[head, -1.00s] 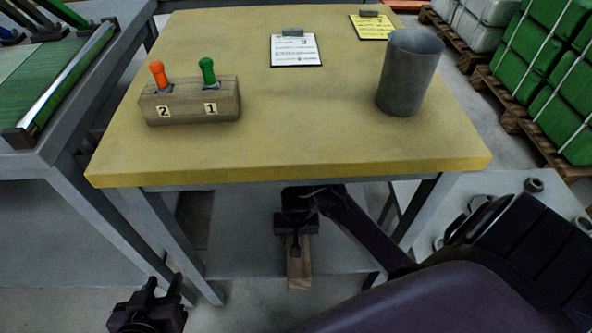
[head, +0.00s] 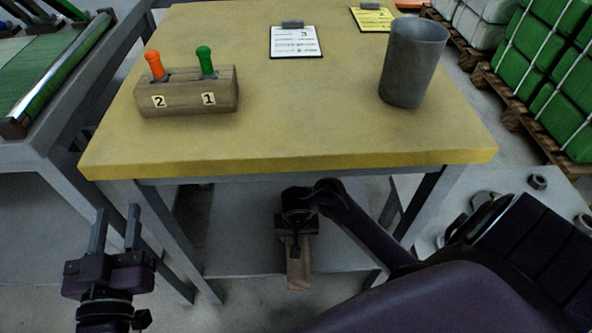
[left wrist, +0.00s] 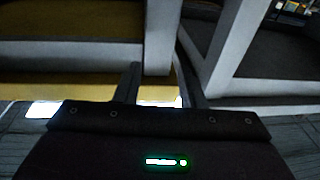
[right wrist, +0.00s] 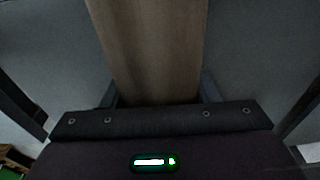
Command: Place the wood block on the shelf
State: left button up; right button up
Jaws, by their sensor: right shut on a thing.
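The wood block (head: 298,264) is a plain brown bar at the lower shelf under the yellow-topped table. It also fills the middle of the right wrist view (right wrist: 150,50). My right gripper (head: 297,236) reaches in under the tabletop and is shut on the block. The grey shelf (head: 240,258) lies around and below it; I cannot tell whether the block touches the shelf. My left gripper (head: 117,230) is open and empty, left of the table legs. Its two fingers stand apart in the left wrist view (left wrist: 160,88).
The tabletop (head: 300,130) carries a wooden holder (head: 188,98) with orange and green handled tools, a grey cup (head: 412,65) and clipboards (head: 296,42). Table legs (head: 160,240) flank the shelf. A side surface at right holds metal rings (head: 537,181).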

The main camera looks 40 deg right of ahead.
pick_arm(q)
jog(key=shift+r, duration=0.15)
pick_arm(e)
jog(key=shift+f, duration=0.1)
jog(key=o, duration=1.6)
jog(key=shift+c, duration=0.2)
pick_arm(q)
jog(key=shift+r, duration=0.25)
